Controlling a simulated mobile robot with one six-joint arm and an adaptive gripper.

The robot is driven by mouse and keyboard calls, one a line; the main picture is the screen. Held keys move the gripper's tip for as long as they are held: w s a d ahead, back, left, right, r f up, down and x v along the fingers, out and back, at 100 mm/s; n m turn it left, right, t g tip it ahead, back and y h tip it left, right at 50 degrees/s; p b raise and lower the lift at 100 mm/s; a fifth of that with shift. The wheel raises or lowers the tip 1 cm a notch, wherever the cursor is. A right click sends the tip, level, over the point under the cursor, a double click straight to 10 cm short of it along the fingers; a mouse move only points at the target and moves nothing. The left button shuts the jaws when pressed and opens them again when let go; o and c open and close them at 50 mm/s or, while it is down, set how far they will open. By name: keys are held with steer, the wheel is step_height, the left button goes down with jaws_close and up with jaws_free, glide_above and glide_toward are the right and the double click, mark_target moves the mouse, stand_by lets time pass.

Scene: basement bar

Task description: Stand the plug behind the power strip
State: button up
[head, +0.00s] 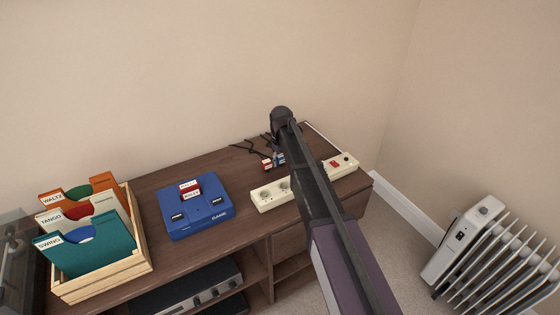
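The cream power strip (268,201) lies along the front right of the brown cabinet top; my arm crosses in front of its middle. Its right end carries a red switch (334,164). Round sockets show on its left part. Behind it, small plug-like pieces with red and white labels (267,165) sit close together, with a dark cord (243,148) beside them. They are too small to tell whether one stands or lies. My gripper (277,150) is just above or at these pieces, mostly hidden by my arm, so its fingers and any hold are unclear.
A blue game console (195,208) with a red cartridge stands left of the strip. A wooden crate (143,246) of record sleeves is at far left. The wall runs close behind the cabinet top (155,183). A white radiator (480,245) stands on the floor at right.

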mark_target(281, 156)
steer(key=shift+r, duration=0.2)
step_height(281, 156, up, 12)
steer(key=p, duration=1.2)
stand_by(0.8)
steer(key=s+d+m, duration=0.6)
steer(key=s+d, duration=1.7)
steer(key=s, duration=0.2)
steer(key=shift+s+m, duration=0.3)
steer(key=shift+m, duration=0.1)
steer(key=shift+w+a, duration=0.1)
